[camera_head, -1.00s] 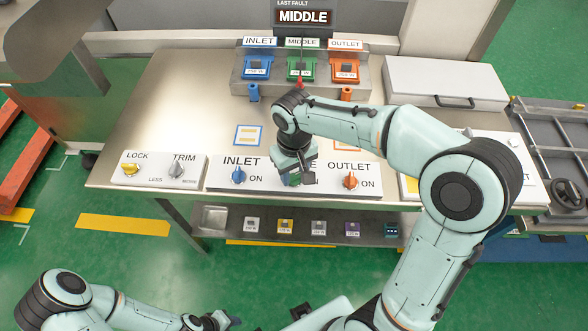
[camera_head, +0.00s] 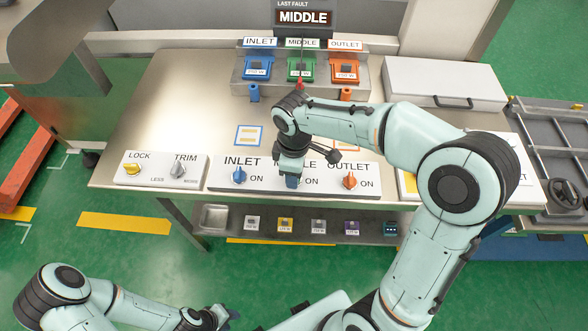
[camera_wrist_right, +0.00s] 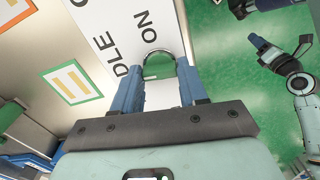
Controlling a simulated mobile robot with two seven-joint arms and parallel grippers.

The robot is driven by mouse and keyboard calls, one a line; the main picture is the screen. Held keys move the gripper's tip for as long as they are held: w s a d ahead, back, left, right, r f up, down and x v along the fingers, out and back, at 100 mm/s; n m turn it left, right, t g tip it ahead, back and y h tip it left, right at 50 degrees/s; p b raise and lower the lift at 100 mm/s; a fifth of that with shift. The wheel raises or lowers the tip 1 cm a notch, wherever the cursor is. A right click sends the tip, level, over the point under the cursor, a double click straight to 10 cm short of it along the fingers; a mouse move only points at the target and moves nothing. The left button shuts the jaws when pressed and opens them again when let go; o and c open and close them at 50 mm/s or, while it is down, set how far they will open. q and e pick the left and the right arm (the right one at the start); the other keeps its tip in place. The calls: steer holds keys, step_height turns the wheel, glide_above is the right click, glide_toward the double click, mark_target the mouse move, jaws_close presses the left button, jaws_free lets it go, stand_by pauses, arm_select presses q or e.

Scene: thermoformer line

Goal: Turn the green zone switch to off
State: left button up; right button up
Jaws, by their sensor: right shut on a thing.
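The green zone switch (camera_wrist_right: 160,68) is the middle knob on the white switch panel (camera_head: 215,186), between the blue INLET knob (camera_head: 239,176) and the orange OUTLET knob (camera_head: 350,181). My right gripper (camera_head: 292,184) covers it in the head view. In the right wrist view my right gripper (camera_wrist_right: 161,82) has a blue finger on each side of the green knob and is shut on it. The ON mark beside it is readable. My left gripper (camera_head: 228,316) hangs low over the floor, away from the table; its jaw opening is unclear.
A white LOCK and TRIM panel (camera_head: 158,178) sits to the left. Behind, a rack (camera_head: 240,87) holds blue, green and orange modules below the MIDDLE fault display (camera_head: 303,17). A closed pale case (camera_head: 440,78) lies at the back right. A shelf (camera_head: 215,218) with small modules runs below.

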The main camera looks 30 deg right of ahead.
arm_select(q)
steer(key=shift+w+r, duration=0.1)
steer(key=shift+r, duration=0.05)
arm_select(e)
steer(key=shift+w+r+n, duration=0.1)
steer(key=shift+n, duration=0.8)
steer(key=o, duration=1.1)
steer(key=shift+c, duration=0.2)
arm_select(q)
steer(key=shift+w+r+p, duration=0.9)
steer(key=shift+w+r, duration=0.2)
steer(key=shift+w, duration=0.1)
arm_select(e)
step_height(320, 180, up, 13)
steer(key=shift+r, duration=0.15)
arm_select(q)
steer(key=shift+s, duration=0.1)
